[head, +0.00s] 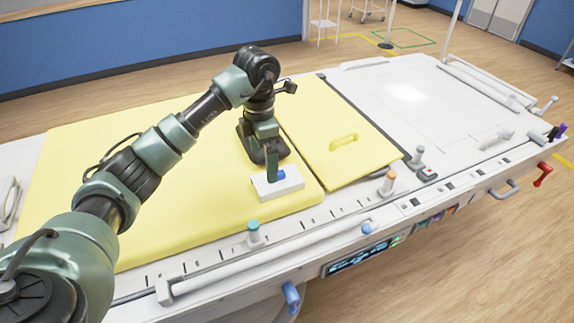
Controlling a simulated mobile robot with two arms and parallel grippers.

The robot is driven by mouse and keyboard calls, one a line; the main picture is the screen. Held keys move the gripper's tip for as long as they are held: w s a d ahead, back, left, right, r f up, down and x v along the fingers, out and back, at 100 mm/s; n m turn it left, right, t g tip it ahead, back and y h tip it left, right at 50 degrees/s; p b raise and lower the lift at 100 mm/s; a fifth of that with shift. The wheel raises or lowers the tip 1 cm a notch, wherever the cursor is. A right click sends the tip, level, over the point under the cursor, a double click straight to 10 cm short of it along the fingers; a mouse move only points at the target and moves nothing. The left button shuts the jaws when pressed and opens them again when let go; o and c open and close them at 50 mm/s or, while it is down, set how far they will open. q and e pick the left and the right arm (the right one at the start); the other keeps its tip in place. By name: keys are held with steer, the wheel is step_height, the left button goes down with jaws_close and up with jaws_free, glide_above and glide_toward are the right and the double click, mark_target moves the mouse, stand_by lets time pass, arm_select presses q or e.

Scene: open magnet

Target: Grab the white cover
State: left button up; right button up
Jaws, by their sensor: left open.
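A small white block-like cover (288,187) with a blue part on top (281,175) lies on the yellow pad near its front edge. My left arm reaches in from the left. My left gripper (271,165) points down, open, just behind and above the white piece, and covers part of its back left side. I cannot tell whether its fingers touch the white piece. My right gripper is not in view.
The yellow pad (190,215) covers the left of a white bed-like table, with a smaller yellow panel (362,160) beside it. A white rail (260,262) and knobs (253,231) line the front edge. The white right part of the table (400,95) is mostly clear.

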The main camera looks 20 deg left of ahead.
mark_target(266, 184)
arm_select(q)
steer(key=shift+w+f, duration=0.7)
steer(key=shift+w, duration=0.2)
steer(key=s+f+p, duration=0.2)
steer(key=f, duration=0.1)
steer(key=shift+d+p, duration=0.15)
steer(key=shift+p, duration=0.2)
steer(key=f, duration=0.3)
steer(key=shift+w+f+p, duration=0.15)
steer(key=shift+w+p, duration=0.15)
steer(key=shift+w, duration=0.1)
steer(key=shift+s, duration=0.1)
steer(key=c, duration=1.2)
steer(key=shift+c, duration=1.1)
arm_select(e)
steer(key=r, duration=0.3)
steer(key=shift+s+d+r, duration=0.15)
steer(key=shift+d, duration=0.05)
